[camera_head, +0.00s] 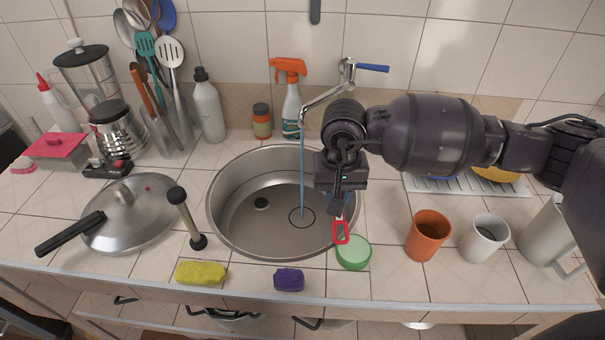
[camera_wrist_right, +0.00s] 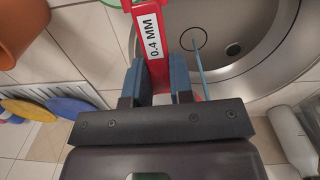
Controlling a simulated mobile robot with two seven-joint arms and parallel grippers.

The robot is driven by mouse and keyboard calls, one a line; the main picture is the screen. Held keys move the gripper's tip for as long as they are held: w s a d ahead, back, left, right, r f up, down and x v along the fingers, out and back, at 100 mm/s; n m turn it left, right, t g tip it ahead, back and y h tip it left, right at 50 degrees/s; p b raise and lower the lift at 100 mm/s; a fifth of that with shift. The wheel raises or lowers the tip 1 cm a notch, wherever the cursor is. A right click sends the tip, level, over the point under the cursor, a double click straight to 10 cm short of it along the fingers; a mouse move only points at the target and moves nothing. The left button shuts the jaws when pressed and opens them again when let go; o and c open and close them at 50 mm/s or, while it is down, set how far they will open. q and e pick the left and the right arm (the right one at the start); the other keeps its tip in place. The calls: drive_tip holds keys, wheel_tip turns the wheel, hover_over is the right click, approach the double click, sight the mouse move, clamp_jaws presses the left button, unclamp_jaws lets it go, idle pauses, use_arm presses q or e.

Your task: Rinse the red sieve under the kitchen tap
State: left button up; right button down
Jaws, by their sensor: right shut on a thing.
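The red sieve (camera_head: 341,233) shows in the head view as a red looped end below my right gripper (camera_head: 339,203), over the sink's right front rim. In the right wrist view my right gripper (camera_wrist_right: 158,78) is shut on the sieve's red strip (camera_wrist_right: 152,40), labelled "0.4 MM". The rest of the sieve is mostly hidden. The kitchen tap (camera_head: 345,82) has its blue lever pointing right. A thin blue stream (camera_head: 302,165) falls from its spout into the steel sink (camera_head: 222,225), left of my gripper. My left gripper is out of view.
A green bowl (camera_head: 353,253), orange cup (camera_head: 428,235) and white mug (camera_head: 484,238) stand right of the sink. A plunger (camera_head: 187,217) and pot lid (camera_head: 131,213) are left. Sponges (camera_head: 201,273) lie in front. A spray bottle (camera_head: 291,100) stands behind.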

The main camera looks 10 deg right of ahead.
drive_tip(key=shift+s+d+r, duration=0.3)
drive_tip(key=shift+d+r, duration=0.05)
drive_tip(key=shift+r, duration=0.05)
drive_tip(key=shift+s+d+r+p, duration=0.65)
drive_tip(key=shift+s+d+r, duration=0.8)
drive_tip(key=shift+r, duration=0.15)
drive_tip(key=shift+w, duration=0.1)
